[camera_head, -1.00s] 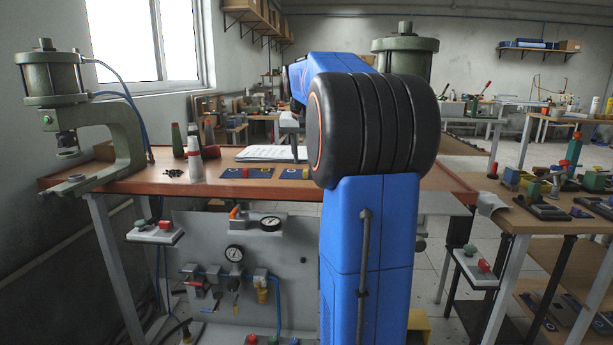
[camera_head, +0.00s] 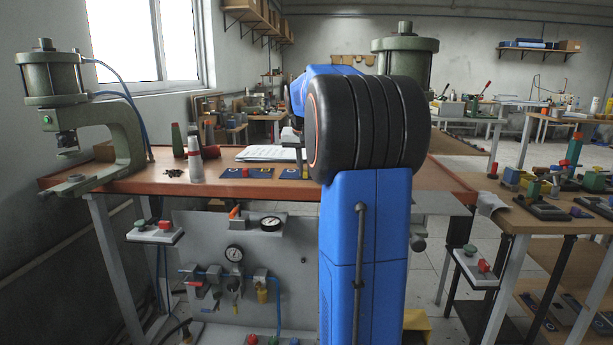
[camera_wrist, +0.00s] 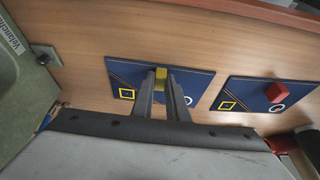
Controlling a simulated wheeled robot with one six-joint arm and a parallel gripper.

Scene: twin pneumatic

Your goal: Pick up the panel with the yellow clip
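The panel with the yellow clip is a flat dark blue plate (camera_wrist: 120,72) with a yellow square mark and a pale ring; it lies on the wooden bench. Its yellow clip (camera_wrist: 160,73) stands at the middle of its top. My gripper (camera_wrist: 161,74) points down at this panel, with its two fingers apart and the clip showing between the tips. I cannot tell whether the fingers touch the clip. In the head view the same panel (camera_head: 288,173) is partly hidden by my arm.
A second blue panel (camera_wrist: 245,92) with a red clip (camera_wrist: 277,92) lies close beside it. Paper sheets (camera_head: 268,153) lie behind. Green pneumatic presses stand at the bench's left (camera_head: 125,125) and right (camera_head: 405,55).

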